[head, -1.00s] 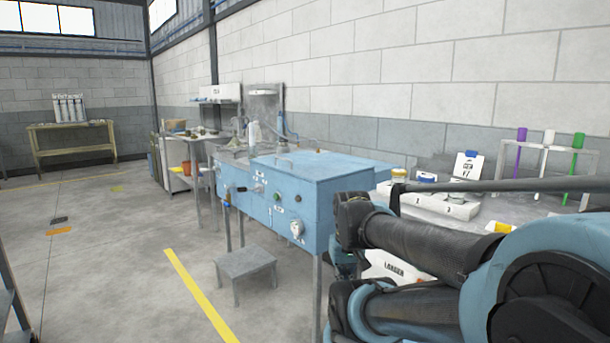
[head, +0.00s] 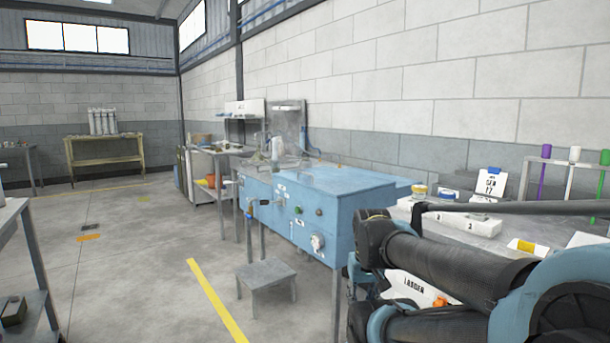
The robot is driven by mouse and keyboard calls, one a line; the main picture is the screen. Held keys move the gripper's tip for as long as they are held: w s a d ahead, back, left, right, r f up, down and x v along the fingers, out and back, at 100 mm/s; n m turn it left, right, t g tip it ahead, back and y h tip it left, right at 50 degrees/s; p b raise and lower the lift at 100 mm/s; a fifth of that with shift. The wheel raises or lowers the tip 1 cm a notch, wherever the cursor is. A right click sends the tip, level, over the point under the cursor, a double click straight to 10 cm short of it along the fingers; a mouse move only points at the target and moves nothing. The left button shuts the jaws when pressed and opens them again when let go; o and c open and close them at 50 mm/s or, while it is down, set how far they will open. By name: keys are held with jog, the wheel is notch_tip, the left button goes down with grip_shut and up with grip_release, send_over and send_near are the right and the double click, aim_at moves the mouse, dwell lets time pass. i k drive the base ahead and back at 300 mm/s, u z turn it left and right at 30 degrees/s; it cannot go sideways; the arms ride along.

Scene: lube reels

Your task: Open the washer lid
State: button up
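The blue parts washer (head: 262,214) stands on legs against the wall in the middle of the head view. Its blue lid (head: 335,180) lies flat and closed on the box top, with what looks like a handle near the left end. My arm fills the lower right, in front of and to the right of the washer. My gripper's fingers cannot be made out, so I cannot tell whether they are open or shut.
A low grey step (head: 266,275) stands on the floor before the washer. A bench (head: 490,240) with white trays and coloured tubes is at right. A grey shelf (head: 25,265) is at the left edge.

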aim_at(336, 182)
jog(key=k, duration=1.1)
jog(key=u, duration=0.7)
jog(key=i, duration=1.35)
jog(key=z, duration=0.45)
jog(key=i, duration=0.55)
jog(key=z, duration=0.35)
